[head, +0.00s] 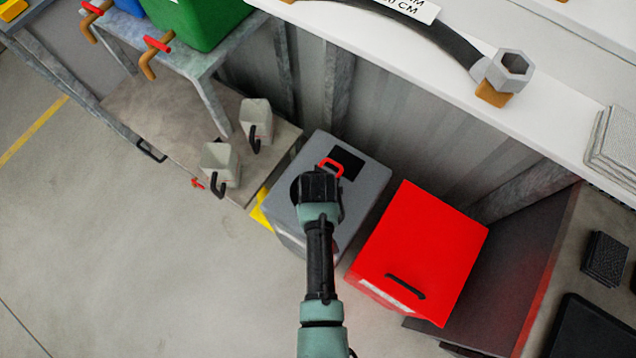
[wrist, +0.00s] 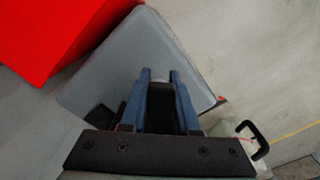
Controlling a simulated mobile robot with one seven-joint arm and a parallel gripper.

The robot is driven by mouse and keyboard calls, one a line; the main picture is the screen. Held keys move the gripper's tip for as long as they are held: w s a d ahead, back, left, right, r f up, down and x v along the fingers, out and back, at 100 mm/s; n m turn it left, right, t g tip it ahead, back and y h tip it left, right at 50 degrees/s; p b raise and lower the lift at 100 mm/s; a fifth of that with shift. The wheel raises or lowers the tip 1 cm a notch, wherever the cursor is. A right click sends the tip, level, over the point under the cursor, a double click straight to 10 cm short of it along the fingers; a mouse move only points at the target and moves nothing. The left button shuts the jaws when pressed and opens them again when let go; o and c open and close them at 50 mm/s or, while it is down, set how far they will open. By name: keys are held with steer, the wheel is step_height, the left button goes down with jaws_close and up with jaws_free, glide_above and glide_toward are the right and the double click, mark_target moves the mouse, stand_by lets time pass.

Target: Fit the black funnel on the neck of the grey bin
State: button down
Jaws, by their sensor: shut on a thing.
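The grey bin (head: 352,215) stands on the floor below my gripper (head: 318,178). Its top has a dark square patch and a red loop beside the gripper. In the wrist view the bin's grey top (wrist: 105,72) spreads under the blue fingers of my gripper (wrist: 160,76). The fingers are shut on a black thing (wrist: 160,108), which looks like the black funnel. In the head view a dark rounded edge, probably the funnel (head: 296,188), shows left of the gripper. The neck is hidden, and I cannot tell whether the funnel touches it.
A red bin (head: 425,235) with a black handle stands close on the right. Two pale jugs (head: 255,122) stand on a low platform to the left. Open floor (head: 130,260) lies at the lower left.

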steer(key=shift+f+b, duration=1)
steer(key=shift+f, duration=0.55)
steer(key=c, duration=0.6)
jaws_free()
step_height(320, 180, up, 13)
steer(key=shift+r+p, duration=0.1)
steer(key=shift+p, duration=1.1)
steer(key=shift+s, duration=0.1)
